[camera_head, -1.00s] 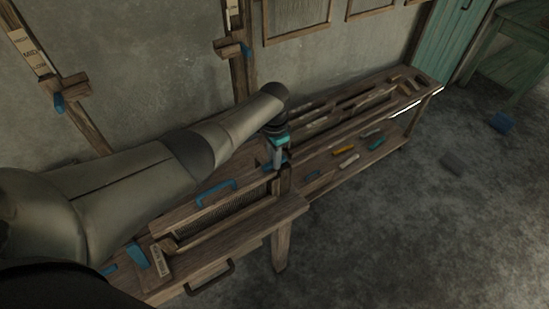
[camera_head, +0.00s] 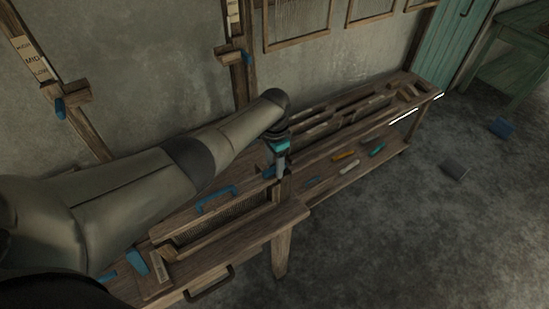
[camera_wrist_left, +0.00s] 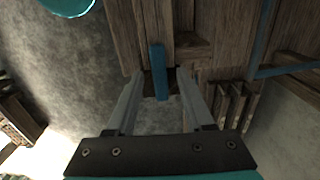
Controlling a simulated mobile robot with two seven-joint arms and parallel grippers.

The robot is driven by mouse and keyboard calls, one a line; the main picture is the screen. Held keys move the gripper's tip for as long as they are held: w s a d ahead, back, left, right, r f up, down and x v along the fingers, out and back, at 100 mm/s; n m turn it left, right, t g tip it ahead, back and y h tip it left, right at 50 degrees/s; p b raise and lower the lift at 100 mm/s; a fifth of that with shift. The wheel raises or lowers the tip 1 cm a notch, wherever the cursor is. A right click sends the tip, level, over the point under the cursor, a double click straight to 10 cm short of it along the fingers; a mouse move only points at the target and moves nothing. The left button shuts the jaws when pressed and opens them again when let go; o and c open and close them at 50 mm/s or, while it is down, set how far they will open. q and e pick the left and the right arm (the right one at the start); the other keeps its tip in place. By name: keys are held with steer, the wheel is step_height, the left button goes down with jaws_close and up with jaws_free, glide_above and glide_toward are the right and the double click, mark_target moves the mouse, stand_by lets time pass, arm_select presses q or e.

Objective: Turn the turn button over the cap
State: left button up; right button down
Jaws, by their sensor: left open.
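A blue bar, which looks like the turn button (camera_wrist_left: 158,70), lies between the fingers in the left wrist view. It sits at the end of a wooden post or beam, which may be the cap (camera_wrist_left: 150,22); I cannot tell for sure. My left gripper (camera_wrist_left: 160,75) is open, with one finger on each side of the blue bar; contact cannot be made out. In the head view my left gripper (camera_head: 280,172) points down at the end of the reed frame (camera_head: 235,222), and its fingertips are small and dark there. My right gripper is out of view.
A blue handle (camera_head: 217,197) stands on the frame's upper rail. A long wooden bench (camera_head: 345,178) with several coloured pieces runs to the right. A dark handle (camera_head: 208,284) sits on the front. A wall post (camera_head: 240,85) rises behind. The floor at right is mostly clear.

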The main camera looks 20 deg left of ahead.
mark_target(274, 167)
arm_select(q)
step_height(274, 167, up, 15)
steer(key=p, duration=0.2)
steer(key=shift+r+p, duration=0.15)
steer(key=shift+p, duration=0.25)
